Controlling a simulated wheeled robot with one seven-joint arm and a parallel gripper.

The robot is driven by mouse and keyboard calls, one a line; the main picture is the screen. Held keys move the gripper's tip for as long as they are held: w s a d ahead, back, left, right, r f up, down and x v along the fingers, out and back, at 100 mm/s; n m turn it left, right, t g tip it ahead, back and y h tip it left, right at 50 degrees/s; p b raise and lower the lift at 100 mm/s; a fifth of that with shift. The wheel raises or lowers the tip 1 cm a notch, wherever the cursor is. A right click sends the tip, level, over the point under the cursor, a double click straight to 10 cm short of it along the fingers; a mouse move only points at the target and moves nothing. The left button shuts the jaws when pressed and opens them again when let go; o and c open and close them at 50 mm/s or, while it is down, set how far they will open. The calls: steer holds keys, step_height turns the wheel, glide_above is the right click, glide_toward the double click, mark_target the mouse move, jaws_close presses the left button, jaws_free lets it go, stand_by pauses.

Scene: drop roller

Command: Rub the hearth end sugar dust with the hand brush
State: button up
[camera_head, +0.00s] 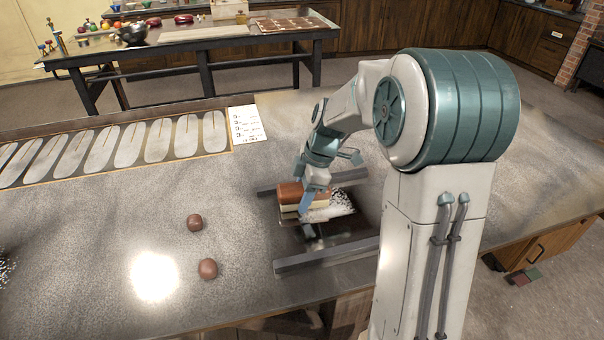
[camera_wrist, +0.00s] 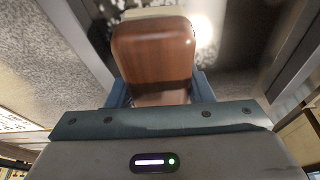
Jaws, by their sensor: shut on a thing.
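The hand brush (camera_head: 290,191) has a brown wooden back and a pale bristle band below it. My gripper (camera_head: 308,202) is shut on it, one blue finger showing on the near side. In the wrist view the brush's brown back (camera_wrist: 154,52) sits between the two blue fingers of my gripper (camera_wrist: 160,90). A white patch of sugar dust (camera_head: 342,203) lies just right of the brush, between two dark rails. I cannot tell whether the bristles touch the surface. More white specks (camera_head: 5,270) show at the far left edge of the worktop.
The dark rails (camera_head: 325,257) run on both sides of the brush on the speckled grey worktop (camera_head: 110,240). Two brown balls (camera_head: 195,222) lie to the left. A framed row of pale oval shapes (camera_head: 100,148) and a printed sheet (camera_head: 246,124) lie behind. The left front worktop is mostly clear.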

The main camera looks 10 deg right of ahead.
mark_target(299, 187)
steer(key=shift+a+r+p, duration=0.3)
steer(key=shift+r+p, duration=0.05)
steer(key=shift+p, duration=0.05)
steer(key=shift+r, duration=0.85)
steer(key=shift+d+r+p, duration=0.1)
steer(key=shift+r+p, duration=0.6)
steer(key=shift+r, duration=0.05)
steer(key=shift+r+p, duration=1.3)
steer(key=shift+r, duration=0.8)
